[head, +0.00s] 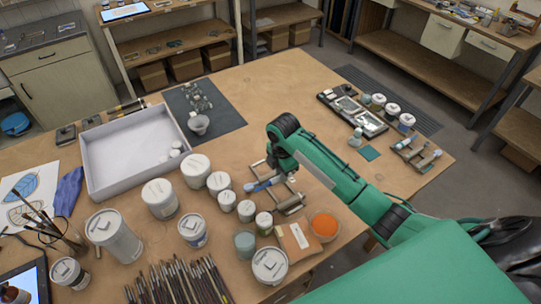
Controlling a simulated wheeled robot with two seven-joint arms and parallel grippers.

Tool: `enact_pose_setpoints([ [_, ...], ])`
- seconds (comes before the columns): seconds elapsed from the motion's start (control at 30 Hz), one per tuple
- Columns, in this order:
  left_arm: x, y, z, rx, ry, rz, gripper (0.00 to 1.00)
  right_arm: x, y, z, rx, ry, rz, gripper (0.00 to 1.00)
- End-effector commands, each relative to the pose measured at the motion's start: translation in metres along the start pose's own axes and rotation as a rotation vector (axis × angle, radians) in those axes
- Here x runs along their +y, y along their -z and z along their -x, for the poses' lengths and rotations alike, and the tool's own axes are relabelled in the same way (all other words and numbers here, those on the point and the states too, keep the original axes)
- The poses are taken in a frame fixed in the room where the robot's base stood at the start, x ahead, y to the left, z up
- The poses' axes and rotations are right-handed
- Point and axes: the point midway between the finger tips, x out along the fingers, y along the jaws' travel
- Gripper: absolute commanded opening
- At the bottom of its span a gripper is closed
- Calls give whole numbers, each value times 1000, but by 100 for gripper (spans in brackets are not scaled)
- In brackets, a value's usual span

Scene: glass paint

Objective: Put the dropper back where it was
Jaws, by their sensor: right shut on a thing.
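My right arm reaches in from the right, and my right gripper (272,178) points down over the middle of the table. It is shut on a small pale thing with a blue part, which looks like the dropper (259,186). The dropper lies roughly sideways at the fingers, above or at a small metal-and-wood rack (290,204). I cannot tell whether it touches the rack. The fingers are small and partly hidden by my wrist. My left gripper is not in view.
White jars (196,171) stand close left of the gripper. An orange bowl (324,226) and a tan packet (297,241) are in front. A white tray (97,160) and brushes (178,284) are further left. A paint set (352,114) stands back right.

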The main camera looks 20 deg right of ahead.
Motion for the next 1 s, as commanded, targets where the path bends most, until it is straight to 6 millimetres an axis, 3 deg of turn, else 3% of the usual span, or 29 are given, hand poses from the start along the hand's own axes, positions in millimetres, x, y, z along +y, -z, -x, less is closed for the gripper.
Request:
enact_pose_setpoints([
  [0.13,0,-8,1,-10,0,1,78,-1,0,-10,18,15,1,0],
  [0.3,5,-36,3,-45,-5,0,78,-1,0,-19,19,16,1,0],
  [0.43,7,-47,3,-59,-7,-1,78,-2,1,-31,18,17,1,0],
  [0.57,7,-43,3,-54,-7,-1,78,-2,1,-44,18,16,1,0],
  [0.8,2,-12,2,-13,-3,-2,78,-2,1,-58,17,15,1,0],
  [1.0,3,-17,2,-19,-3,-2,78,-2,1,-58,17,14,2,0],
])
